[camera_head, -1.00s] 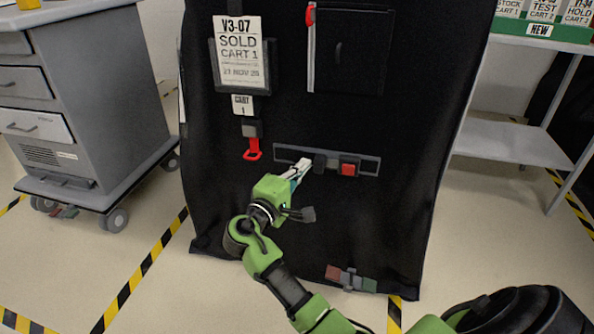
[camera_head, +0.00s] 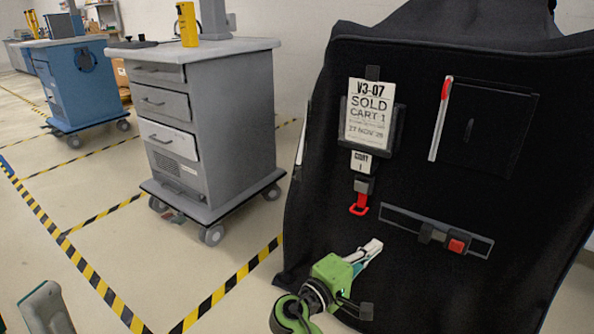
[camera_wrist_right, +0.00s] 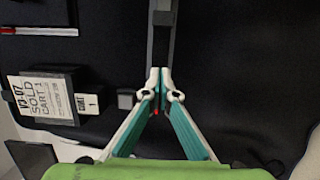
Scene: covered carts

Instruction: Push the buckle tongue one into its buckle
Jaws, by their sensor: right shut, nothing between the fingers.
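In the head view, a dark strip (camera_head: 397,216) runs across the black cover of the cart. On it sits the buckle with a red button (camera_head: 457,244). A dark block (camera_head: 426,233), seemingly the tongue, is close against the buckle's left side with grey between them; how deep it sits is too small to tell. My right gripper (camera_head: 374,246) is shut and empty, below and left of the block and apart from it. In the right wrist view its fingertips (camera_wrist_right: 160,74) meet, with the strip (camera_wrist_right: 160,50) beyond them.
A red loop (camera_head: 359,209) hangs under the sold-cart tag (camera_head: 370,112), up and left of the strip.

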